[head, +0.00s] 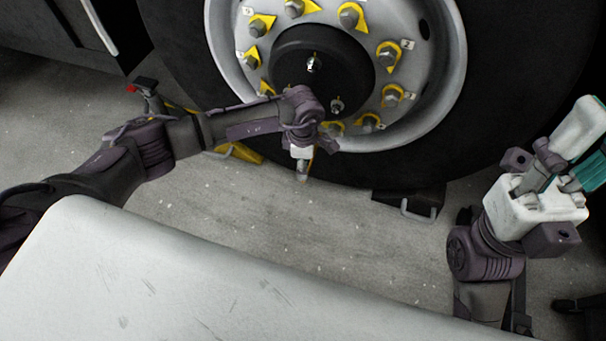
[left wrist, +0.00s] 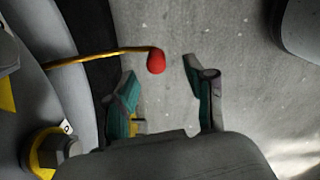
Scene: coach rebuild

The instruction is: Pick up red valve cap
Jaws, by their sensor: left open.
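The red valve cap (left wrist: 156,61) sits on the end of a thin yellow stem (left wrist: 100,55) that reaches out from the wheel side in the left wrist view. My left gripper (left wrist: 163,86) is open and empty. Its two teal fingers stand on either side of the line to the cap, which shows just beyond and between their tips. In the head view my left gripper (head: 302,168) hangs at the lower edge of the wheel hub, and I cannot make out the cap there. My right gripper (head: 575,172) is at the right edge, its fingertips not clearly visible.
The large wheel (head: 455,60) has a pale rim with several bolts bearing yellow pointers (head: 262,22). A dark block with a handle (head: 415,208) lies on the floor below the tyre. A yellow piece (head: 240,152) is left of it. The grey floor (head: 300,230) between is clear.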

